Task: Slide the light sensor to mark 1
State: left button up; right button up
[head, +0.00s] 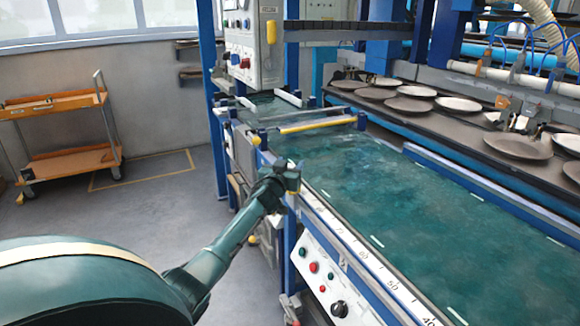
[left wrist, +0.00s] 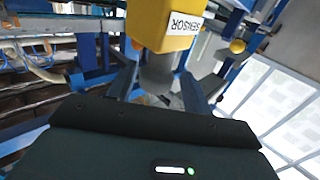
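The light sensor, a yellow block with a white "SENSOR" label (left wrist: 170,22), is close in front of my left gripper at the top of the left wrist view. My left gripper (head: 291,174) is at the near side rail of the green conveyor in the head view. In the left wrist view its two fingers (left wrist: 160,80) stand apart, with the sensor beyond their tips; contact is not clear. I cannot pick out the sensor surely in the head view. The rail carries a white number scale (head: 365,258); mark 1 cannot be read. My right gripper is out of view.
The green conveyor bed (head: 390,195) runs beside the rail, with a yellow bar (head: 317,124) across its far part. A button panel (head: 325,280) is below the rail. Plates lie on a rack (head: 445,125) behind. An orange cart (head: 65,135) stands left; floor between is clear.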

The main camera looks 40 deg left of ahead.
pick_arm(q)
jog(key=shift+s+d+f, duration=0.1)
jog(key=shift+d, duration=0.05)
jog(key=shift+s+d, duration=0.1)
jog(key=shift+s, duration=0.1)
jog(key=p+v, duration=0.1)
jog(key=v, duration=1.1)
jog(key=shift+s, duration=0.25)
